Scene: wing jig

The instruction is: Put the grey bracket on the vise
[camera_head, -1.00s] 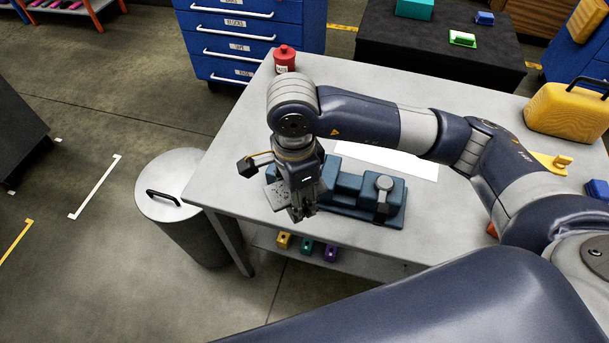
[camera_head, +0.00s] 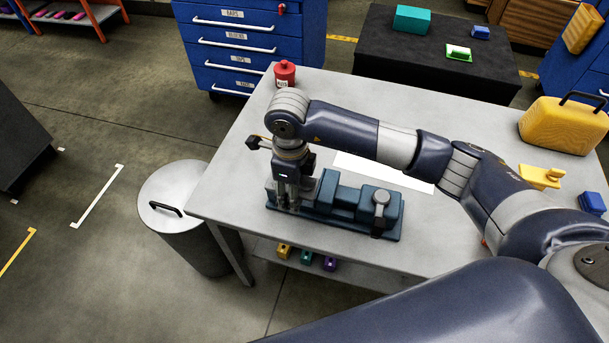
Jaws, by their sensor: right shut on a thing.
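The blue-teal vise (camera_head: 346,203) lies on the grey worktable, with a grey-topped knob at its right end. My right gripper (camera_head: 287,205) points down at the vise's left end and is shut on the grey bracket (camera_head: 270,191). The fingers hide much of the bracket; only grey edges show beside them. The bracket is at the left end of the vise, but I cannot tell whether it rests on it. My left gripper is not in view.
A red bottle (camera_head: 285,73) stands at the table's back left corner. A white sheet (camera_head: 385,170) lies behind the vise, partly under my right arm. A yellow case (camera_head: 562,126) is at the right. A grey bin (camera_head: 180,225) stands left of the table.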

